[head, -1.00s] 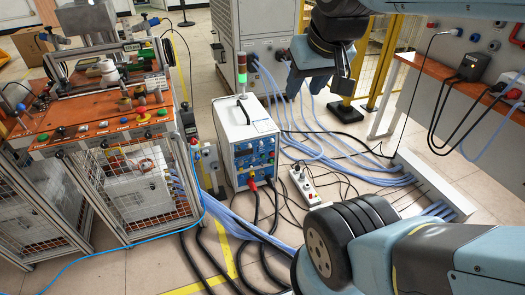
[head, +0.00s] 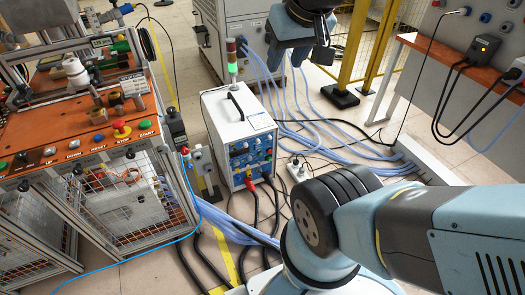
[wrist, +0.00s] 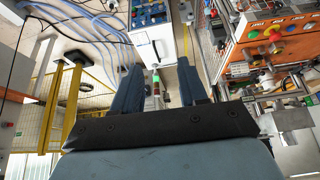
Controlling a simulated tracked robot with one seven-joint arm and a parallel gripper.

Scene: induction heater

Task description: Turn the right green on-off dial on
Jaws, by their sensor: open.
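The white cabinet (head: 222,120) stands on the floor at the middle of the head view, with a blue front panel (head: 251,152) of small coloured knobs. Its panel also shows at the top of the wrist view (wrist: 149,13). The knobs are too small for me to single out the right green dial or read its setting. My gripper (head: 287,60) is open and empty, above and behind the cabinet in the head picture. In the wrist view its two fingers (wrist: 158,66) are spread, pointing towards the cabinet, with nothing between them.
A signal tower (head: 231,60) rises from behind the cabinet. An orange-topped console (head: 60,119) with buttons stands at left. Blue hoses (head: 330,135) and black cables cover the floor. Yellow posts (head: 351,50) stand at the back and an orange shelf (head: 425,44) at right.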

